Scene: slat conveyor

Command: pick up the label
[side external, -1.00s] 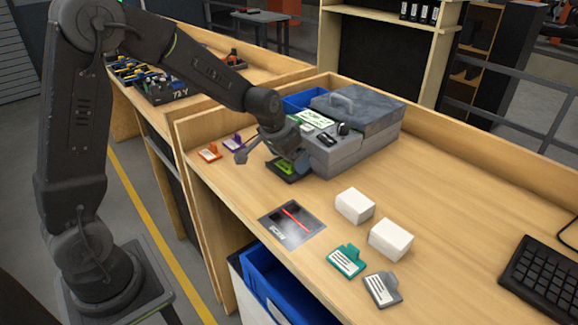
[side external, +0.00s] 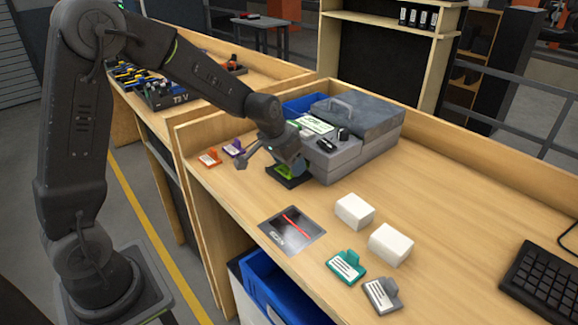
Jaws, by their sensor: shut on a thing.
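My gripper (side external: 283,163) is low in front of the grey machine (side external: 345,157), on its left side. It is shut on a green label (side external: 291,170), which is partly hidden by the fingers. A dark plate (side external: 284,183) lies just beneath the green label; I cannot tell whether they touch. An orange label (side external: 209,158) and a purple label (side external: 234,148) lie to the left of my gripper. A teal label (side external: 346,266) and a grey label (side external: 381,295) lie at the front of the bench.
A dark scan pad (side external: 276,243) with a red line is set near the front edge. Two white boxes (side external: 354,211) (side external: 390,244) stand right of it. A blue bin (side external: 275,290) is below the edge. A keyboard (side external: 545,278) lies far right. The bench's right middle is clear.

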